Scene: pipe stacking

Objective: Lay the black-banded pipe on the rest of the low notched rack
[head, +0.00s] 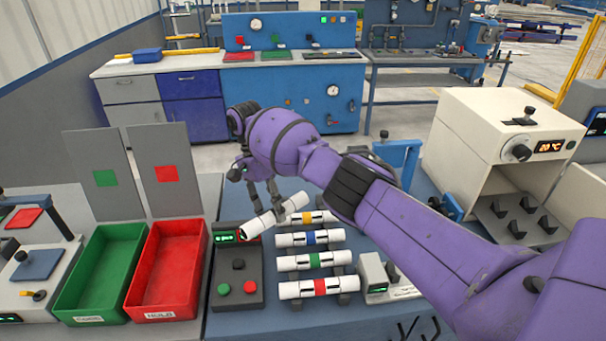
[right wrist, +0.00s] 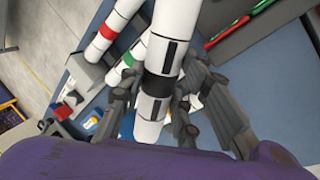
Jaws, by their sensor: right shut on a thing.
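My right gripper (head: 264,200) is shut on a white pipe (head: 288,207), which slants across the back left of the laid-out pipes. In the right wrist view the gripper (right wrist: 156,102) has its fingers on both sides of the pipe's black band (right wrist: 158,87). The pipe appears raised above the table, though its exact height is unclear. Dark grey supports (head: 344,298) show under the row of laid-out pipes and look like the low notched rack; their notches are mostly hidden. The left gripper is not in view.
Pipes with yellow (head: 307,217), blue (head: 310,237), green (head: 313,260) and red (head: 319,287) bands lie in a row. A grey button box (head: 237,265), red bin (head: 165,275) and green bin (head: 100,275) stand to the left. A white device (head: 372,275) stands close on the right.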

